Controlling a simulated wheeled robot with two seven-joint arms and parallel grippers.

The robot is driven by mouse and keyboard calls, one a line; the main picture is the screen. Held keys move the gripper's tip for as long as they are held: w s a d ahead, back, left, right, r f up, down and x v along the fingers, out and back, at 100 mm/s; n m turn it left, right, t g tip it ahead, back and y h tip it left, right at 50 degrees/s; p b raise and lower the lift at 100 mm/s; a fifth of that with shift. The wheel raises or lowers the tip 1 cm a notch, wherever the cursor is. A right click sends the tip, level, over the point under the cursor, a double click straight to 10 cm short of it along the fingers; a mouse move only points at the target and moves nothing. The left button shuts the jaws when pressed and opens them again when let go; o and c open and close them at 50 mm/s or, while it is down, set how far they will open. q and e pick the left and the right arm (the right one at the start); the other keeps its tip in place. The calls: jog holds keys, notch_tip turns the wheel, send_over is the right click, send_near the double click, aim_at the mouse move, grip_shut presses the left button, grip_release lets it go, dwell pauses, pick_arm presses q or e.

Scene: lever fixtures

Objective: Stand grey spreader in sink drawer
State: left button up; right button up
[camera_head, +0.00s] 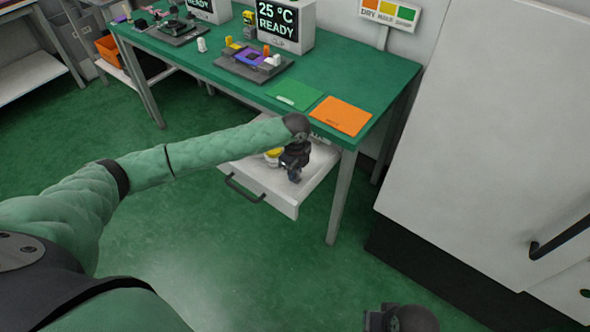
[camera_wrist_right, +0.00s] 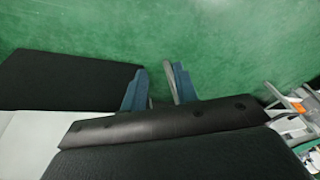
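A white drawer (camera_head: 290,207) with a dark handle stands pulled out under the green table. My left gripper (camera_head: 295,177) points down over the drawer's right part. Its fingers are small and dark, and I cannot tell whether they are open or hold anything. I cannot make out a grey spreader; the gripper and forearm cover part of the drawer. My right gripper is open and empty in the right wrist view (camera_wrist_right: 158,84), its blue-grey fingers apart above green floor. It is low and far from the drawer.
A yellow-topped item (camera_head: 272,156) is in the drawer beside my left gripper. The green table (camera_head: 205,62) carries a green mat (camera_head: 294,95), an orange mat (camera_head: 341,116), fixtures and displays. A large white cabinet (camera_head: 480,130) stands at right. Floor before the drawer is clear.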

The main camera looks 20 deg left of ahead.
pick_arm(q)
jog(key=shift+o, duration=0.9)
pick_arm(e)
jog(key=shift+w, duration=0.1)
